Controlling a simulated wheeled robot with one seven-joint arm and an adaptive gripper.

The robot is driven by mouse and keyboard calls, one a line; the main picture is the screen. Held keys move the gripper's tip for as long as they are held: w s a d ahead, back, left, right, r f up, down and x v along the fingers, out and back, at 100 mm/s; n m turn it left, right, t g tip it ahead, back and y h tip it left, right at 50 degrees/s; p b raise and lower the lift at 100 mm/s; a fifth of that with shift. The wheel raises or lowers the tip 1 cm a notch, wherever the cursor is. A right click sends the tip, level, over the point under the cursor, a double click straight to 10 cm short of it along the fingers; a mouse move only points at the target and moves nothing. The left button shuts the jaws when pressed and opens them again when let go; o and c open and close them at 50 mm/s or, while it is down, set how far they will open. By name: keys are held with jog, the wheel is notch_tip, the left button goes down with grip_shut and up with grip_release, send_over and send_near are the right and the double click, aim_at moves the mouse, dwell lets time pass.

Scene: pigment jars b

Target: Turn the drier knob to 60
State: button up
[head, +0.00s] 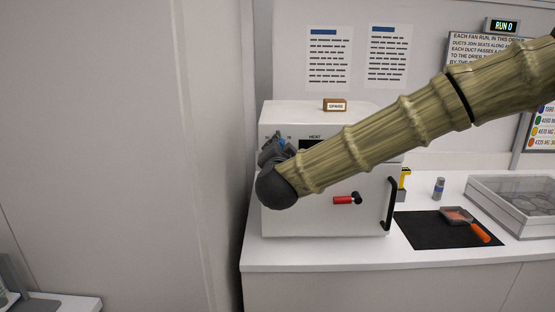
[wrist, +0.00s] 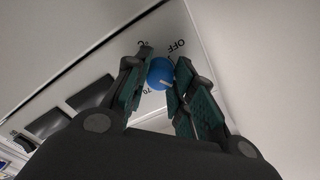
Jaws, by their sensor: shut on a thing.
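The drier (head: 325,222) is a white box on the counter, with a black door handle and a red lever on its front. Its blue knob (wrist: 160,74) sits on the upper front panel, with OFF, a degree mark and 70 printed around it. A pale pointer line shows on the knob face; the mark it points at is unclear. My gripper (wrist: 158,80) is shut on the knob, one finger pad on each side. In the head view my gripper (head: 277,150) is at the panel's upper left, and my arm hides much of the drier front.
A small SPARE block (head: 335,105) rests on the drier top. To the right are a black mat (head: 425,232) with an orange-handled tool (head: 478,232), a small jar (head: 438,188) and a clear-lidded tray (head: 515,230). A grey wall (head: 215,150) stands close on the left.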

jog(key=shift+f+m+b, duration=0.15)
jog(key=shift+m+b, duration=2.45)
jog(key=shift+m, duration=0.5)
jog(key=o, duration=1.1)
jog(key=shift+c, duration=0.2)
jog(key=s, duration=1.2)
